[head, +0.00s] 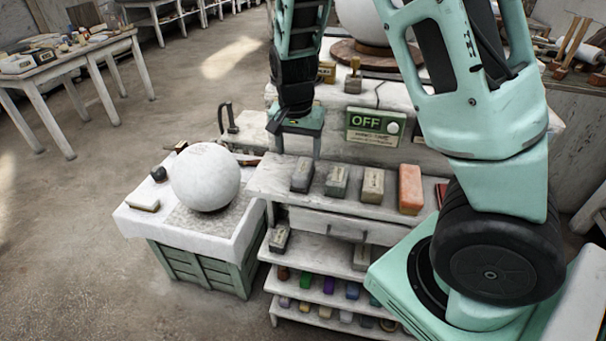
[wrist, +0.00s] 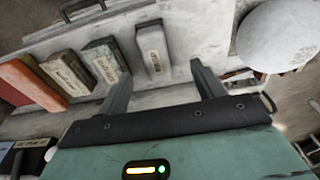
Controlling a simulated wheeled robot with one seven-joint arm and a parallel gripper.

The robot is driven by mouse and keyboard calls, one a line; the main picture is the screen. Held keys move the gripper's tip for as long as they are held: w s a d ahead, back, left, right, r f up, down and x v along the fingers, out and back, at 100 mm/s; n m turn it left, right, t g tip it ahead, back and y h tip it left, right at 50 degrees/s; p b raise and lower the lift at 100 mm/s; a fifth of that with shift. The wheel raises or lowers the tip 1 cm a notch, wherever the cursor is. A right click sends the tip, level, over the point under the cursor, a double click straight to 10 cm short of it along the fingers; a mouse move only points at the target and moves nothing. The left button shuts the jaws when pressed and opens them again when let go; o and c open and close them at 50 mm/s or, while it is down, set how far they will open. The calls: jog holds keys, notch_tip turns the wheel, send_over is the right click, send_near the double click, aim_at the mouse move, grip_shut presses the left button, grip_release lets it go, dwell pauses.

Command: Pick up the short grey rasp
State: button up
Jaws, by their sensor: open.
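No thing is clearly readable as the short grey rasp. A short grey block with a pale label (head: 303,174) lies at the left end of the shelf row, and in the wrist view this grey block (wrist: 153,50) lies ahead of the gap between my fingers. I cannot tell whether it is the rasp. A slim reddish-brown thing (head: 248,161) lies partly hidden between the sphere and the shelf. My gripper (head: 298,150) points down over the back left of the shelf, behind the grey block. Its fingers (wrist: 160,72) are apart with nothing between them.
A green-grey block (head: 337,181), a tan-labelled block (head: 372,185) and an orange block (head: 410,188) continue the row to the right. A white sphere (head: 206,177) stands on the crate at left. An OFF sign (head: 374,127) stands behind the row. Lower shelves hold several small coloured blocks.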

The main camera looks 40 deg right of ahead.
aim_at(303, 167)
jog(key=f, duration=0.3)
jog(key=shift+w+d, duration=0.1)
jog(key=shift+d, duration=0.1)
jog(key=shift+d+f, duration=0.2)
jog(key=shift+f, duration=0.65)
jog(key=shift+d+f, duration=0.25)
jog(key=shift+f, duration=0.6)
jog(key=shift+d+f, duration=0.2)
jog(key=shift+f, duration=0.65)
jog(key=shift+w, duration=0.1)
jog(key=c, duration=1.3)
notch_tip(303, 167, up, 10)
jog(key=shift+r, duration=0.1)
jog(key=shift+c, duration=0.2)
jog(key=shift+o, duration=1.1)
